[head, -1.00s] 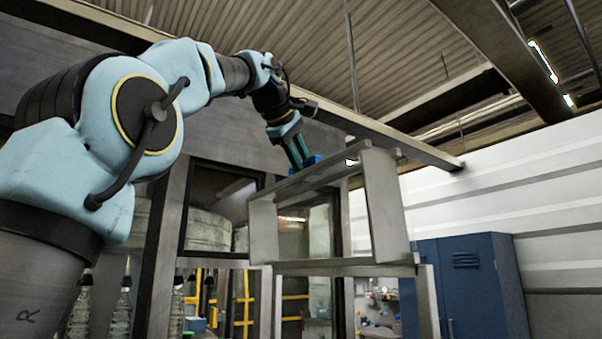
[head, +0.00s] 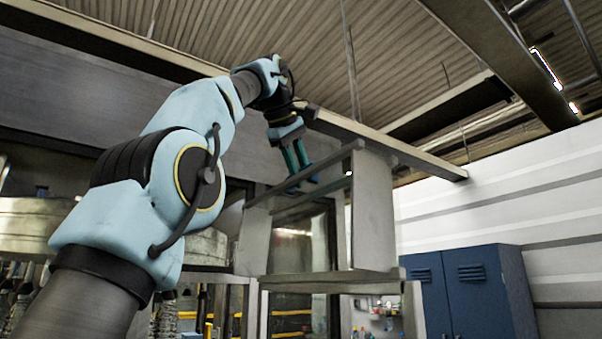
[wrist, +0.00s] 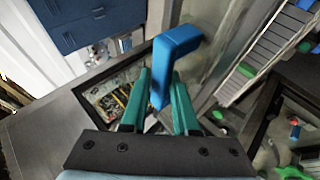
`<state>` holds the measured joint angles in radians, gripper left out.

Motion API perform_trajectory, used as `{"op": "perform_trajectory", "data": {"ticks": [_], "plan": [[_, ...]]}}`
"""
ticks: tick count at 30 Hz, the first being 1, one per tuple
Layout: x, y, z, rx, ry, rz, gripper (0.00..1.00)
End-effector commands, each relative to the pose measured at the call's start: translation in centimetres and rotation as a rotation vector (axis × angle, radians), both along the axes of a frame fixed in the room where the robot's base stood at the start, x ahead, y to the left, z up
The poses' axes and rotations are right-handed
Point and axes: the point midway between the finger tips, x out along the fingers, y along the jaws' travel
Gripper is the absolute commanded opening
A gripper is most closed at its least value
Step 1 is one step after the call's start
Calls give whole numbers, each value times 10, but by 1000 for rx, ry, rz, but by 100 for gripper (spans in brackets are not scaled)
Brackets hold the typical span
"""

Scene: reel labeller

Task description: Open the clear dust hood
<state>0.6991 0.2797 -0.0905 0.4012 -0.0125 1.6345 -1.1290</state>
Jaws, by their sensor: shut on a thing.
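The dust hood (head: 373,212) shows in the head view as a grey-framed box with a pale side panel, at the top of the machine frame. Its top bar slants up to the right. My gripper (head: 301,184) reaches down to this bar from above, with teal fingers shut on a blue handle (head: 313,179). In the wrist view the angled blue handle (wrist: 178,42) stands between the two fingers of my gripper (wrist: 160,80). The handle's lower end is partly hidden by the fingers. The clear panes are hard to make out.
A blue locker (head: 470,295) stands at the right by the white wall. A long grey beam (head: 385,145) runs behind the hood. In the wrist view, a slatted conveyor-like strip (wrist: 262,55) with green pieces lies at the right.

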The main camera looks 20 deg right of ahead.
Motion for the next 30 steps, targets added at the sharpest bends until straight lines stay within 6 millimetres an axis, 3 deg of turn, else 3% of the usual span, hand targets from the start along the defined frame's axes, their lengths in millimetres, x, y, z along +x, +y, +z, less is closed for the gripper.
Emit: {"op": "perform_trajectory", "data": {"ticks": [1, 5, 6, 13, 30], "plan": [[0, -3, -8, 13, 17, -8, 0], [0, -3, -8, 14, 17, -8, 0], [0, -3, -8, 14, 17, -8, 32], [0, -2, -7, 13, 16, -6, 57], [-7, 6, 4, 7, 11, -5, 57]]}}
